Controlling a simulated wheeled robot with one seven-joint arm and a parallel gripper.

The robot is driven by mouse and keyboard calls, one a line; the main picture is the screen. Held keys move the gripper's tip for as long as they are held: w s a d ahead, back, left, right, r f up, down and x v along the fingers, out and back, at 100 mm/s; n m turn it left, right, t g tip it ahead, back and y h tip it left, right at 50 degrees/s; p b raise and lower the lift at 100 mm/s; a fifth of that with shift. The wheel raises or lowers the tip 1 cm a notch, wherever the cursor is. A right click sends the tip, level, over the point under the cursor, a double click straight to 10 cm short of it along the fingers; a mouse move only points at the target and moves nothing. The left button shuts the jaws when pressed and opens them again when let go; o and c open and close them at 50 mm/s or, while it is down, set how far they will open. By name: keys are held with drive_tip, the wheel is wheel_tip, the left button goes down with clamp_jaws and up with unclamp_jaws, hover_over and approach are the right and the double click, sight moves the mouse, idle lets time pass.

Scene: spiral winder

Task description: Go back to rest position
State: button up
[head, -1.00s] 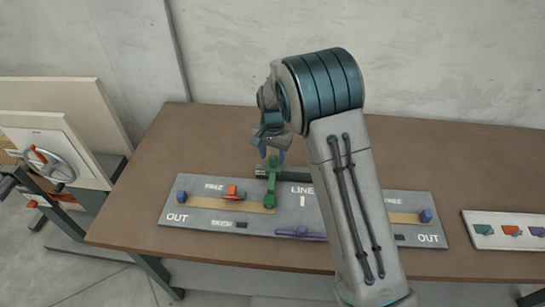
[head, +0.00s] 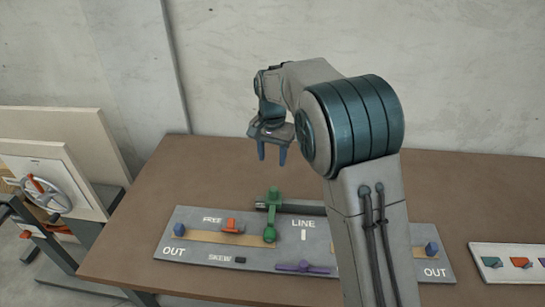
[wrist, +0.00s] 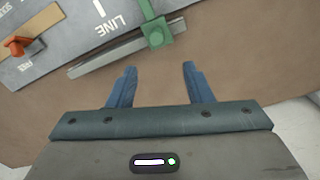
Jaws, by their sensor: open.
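My gripper (head: 272,151) is open and empty in the head view, fingers pointing down, raised above the brown table behind the grey panel (head: 190,252). The panel carries a green lever (head: 270,218) joined to a dark bar (head: 305,208), an orange piece (head: 232,226), a purple piece (head: 303,267) and blue blocks (head: 431,249) near the OUT labels. In the wrist view, my two blue fingers (wrist: 157,88) stand apart with only table between them. The green lever's end (wrist: 156,33) lies beyond the fingertips, apart from them. My arm hides part of the panel's right half.
The brown table (head: 130,250) has free room behind and left of the panel. A white board (head: 510,250) with small coloured pieces lies at right. A stand with a handwheel (head: 47,193) is at left. A concrete wall (head: 280,40) rises behind.

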drive_tip(key=s+d+r, duration=0.5)
drive_tip(key=s+d, duration=0.1)
drive_tip(key=d, duration=0.2)
drive_tip(key=s+d+n+t, duration=0.1)
drive_tip(key=s+d+n, duration=0.1)
drive_tip(key=s+d, duration=0.4)
drive_tip(key=s+d+n+t, duration=0.1)
drive_tip(key=s+d, duration=0.6)
drive_tip(key=s, duration=0.9)
drive_tip(key=shift+s+f+n+t, duration=0.15)
drive_tip(key=shift+s+n+t, duration=0.1)
drive_tip(key=shift+n+t, duration=0.25)
